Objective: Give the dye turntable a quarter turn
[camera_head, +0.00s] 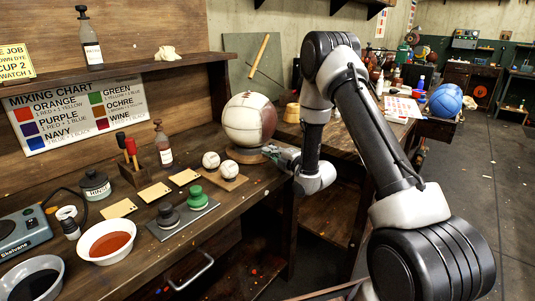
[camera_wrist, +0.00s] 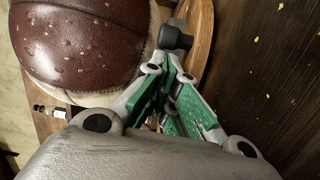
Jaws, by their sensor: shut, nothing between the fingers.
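The dye turntable (camera_head: 246,154) is a round wooden disc on the bench, under a large brown-and-cream leather ball (camera_head: 249,118). In the wrist view the turntable's wooden rim (camera_wrist: 204,35) curves along the right of the ball's dark red panel (camera_wrist: 85,40). A dark knob (camera_wrist: 175,38) stands near that rim. My gripper (camera_head: 272,153) is at the turntable's right side. In the wrist view my gripper (camera_wrist: 172,62) has its green-padded fingers shut and empty, with the tips close beside the knob. I cannot tell whether they touch it.
A blue ball (camera_head: 445,100) sits on the far bench. The floor at right is open.

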